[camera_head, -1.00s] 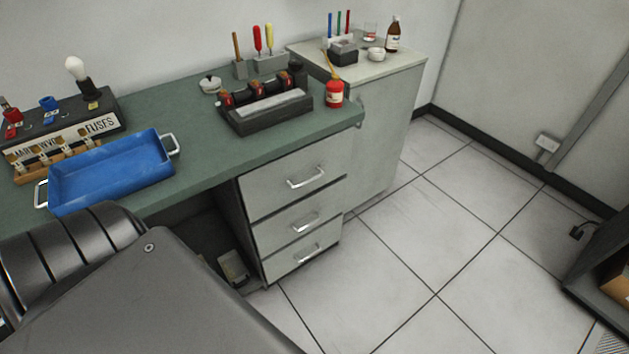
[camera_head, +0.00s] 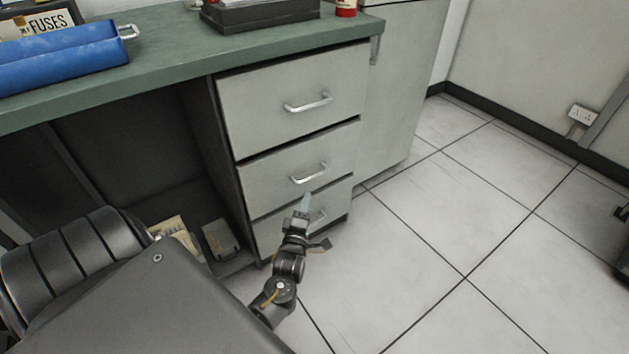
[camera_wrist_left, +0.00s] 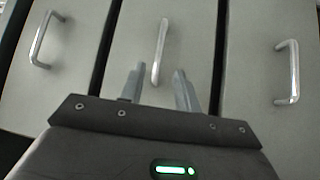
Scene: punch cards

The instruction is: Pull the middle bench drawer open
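The middle drawer (camera_head: 296,168) of the bench is a light grey front, flush with the drawers around it. Its silver bar handle (camera_head: 310,174) shows clear in the head view. My left gripper (camera_head: 305,200) is just below that handle in the head view and covers part of the bottom drawer. In the left wrist view the gripper (camera_wrist_left: 159,70) is open, and the middle handle (camera_wrist_left: 160,50) stands between and beyond its two fingertips. The fingers appear apart from the handle. My right gripper is not in view.
The top drawer (camera_head: 290,95) and bottom drawer (camera_head: 272,235) are shut. The green bench top (camera_head: 170,55) overhangs the drawers. A grey cabinet (camera_head: 405,90) stands right of the drawers. The tiled floor (camera_head: 440,220) in front is clear.

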